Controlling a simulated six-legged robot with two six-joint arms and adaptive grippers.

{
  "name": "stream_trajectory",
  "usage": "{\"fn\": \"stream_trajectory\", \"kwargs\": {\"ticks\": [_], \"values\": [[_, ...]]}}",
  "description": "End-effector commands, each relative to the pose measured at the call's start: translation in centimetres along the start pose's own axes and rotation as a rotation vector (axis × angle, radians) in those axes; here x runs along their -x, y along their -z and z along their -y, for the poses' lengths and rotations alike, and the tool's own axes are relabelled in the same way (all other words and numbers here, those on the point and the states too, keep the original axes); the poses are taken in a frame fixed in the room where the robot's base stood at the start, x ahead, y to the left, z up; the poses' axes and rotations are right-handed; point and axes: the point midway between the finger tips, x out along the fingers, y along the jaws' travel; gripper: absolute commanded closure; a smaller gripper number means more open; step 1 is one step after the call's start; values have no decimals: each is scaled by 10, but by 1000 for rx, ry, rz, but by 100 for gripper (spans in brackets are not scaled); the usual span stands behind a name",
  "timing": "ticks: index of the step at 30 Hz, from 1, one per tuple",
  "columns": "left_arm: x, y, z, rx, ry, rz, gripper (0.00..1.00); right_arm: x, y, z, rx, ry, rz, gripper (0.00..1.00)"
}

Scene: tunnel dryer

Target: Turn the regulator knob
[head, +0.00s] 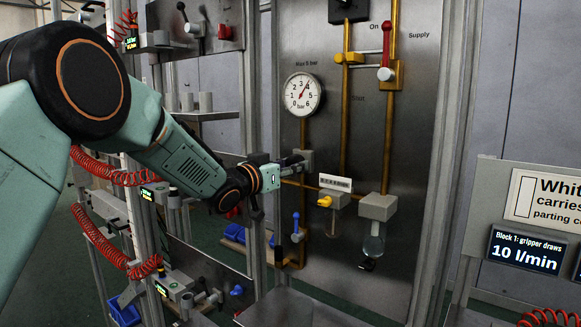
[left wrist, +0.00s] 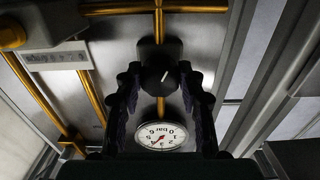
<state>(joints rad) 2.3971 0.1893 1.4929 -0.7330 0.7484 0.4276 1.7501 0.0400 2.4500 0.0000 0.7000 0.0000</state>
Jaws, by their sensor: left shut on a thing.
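The regulator knob (left wrist: 160,76) is round and black with a white line on its face, in the upper middle of the left wrist view. My left gripper (left wrist: 160,68) has its two dark fingers on either side of the knob, shut on it. In the head view my left gripper (head: 292,166) reaches the panel from the left, at the regulator below the gauge, and hides most of the knob. The round white pressure gauge (head: 302,94) hangs above it, its red needle pointing up and right. The gauge (left wrist: 161,136) also shows between the fingers. My right gripper is out of view.
The steel panel (head: 350,245) carries brass pipes, a red-handled supply valve (head: 386,73), a blue-handled valve (head: 296,228) and a yellow knob (head: 325,201). Red coiled hoses (head: 95,232) hang at left. A display (head: 527,251) reading 10 l/min stands at right.

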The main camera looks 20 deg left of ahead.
Motion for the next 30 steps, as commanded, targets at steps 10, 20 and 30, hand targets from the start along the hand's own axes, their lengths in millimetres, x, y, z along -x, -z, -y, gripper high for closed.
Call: {"fn": "stream_trajectory", "kwargs": {"ticks": [10, 20, 30], "values": [[0, 2, 0, 66, -1, 2, 93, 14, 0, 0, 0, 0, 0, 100], [0, 2, 0, 234, 0, 1, 93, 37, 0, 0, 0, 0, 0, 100], [0, 1, 0, 249, 0, -1, 93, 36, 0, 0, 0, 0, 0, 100]]}}
